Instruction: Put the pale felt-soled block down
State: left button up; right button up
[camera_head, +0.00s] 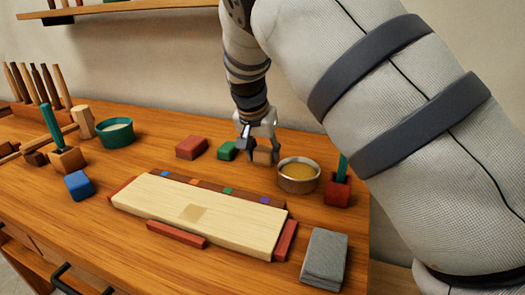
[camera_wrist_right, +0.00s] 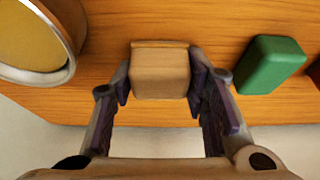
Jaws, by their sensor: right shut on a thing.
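The pale block (camera_wrist_right: 160,75) is between the two fingers of my right gripper (camera_wrist_right: 160,88) in the right wrist view. A thin darker layer shows along its edge there. In the head view the block (camera_head: 263,155) is at the back of the bench, left of the metal bowl. My right gripper (camera_head: 258,140) is shut on it. The block is close to the wooden bench top (camera_head: 225,265); I cannot tell whether it touches it. My left gripper is not in view.
A metal bowl of yellow stuff (camera_head: 299,176) and a green block (camera_head: 227,151) flank the gripper. A red block (camera_head: 191,148) lies further left. A pale board (camera_head: 150,200) lies in front, with a grey block (camera_head: 325,258) at its right. Bare wood shows between these.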

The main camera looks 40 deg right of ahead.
jog(key=shift+f, duration=0.1)
jog(key=o, duration=1.4)
jog(key=shift+f, duration=0.1)
jog(key=shift+c, duration=0.2)
jog(key=shift+r, duration=0.25)
jog(key=p+v, duration=0.1)
jog(key=v, duration=1.1)
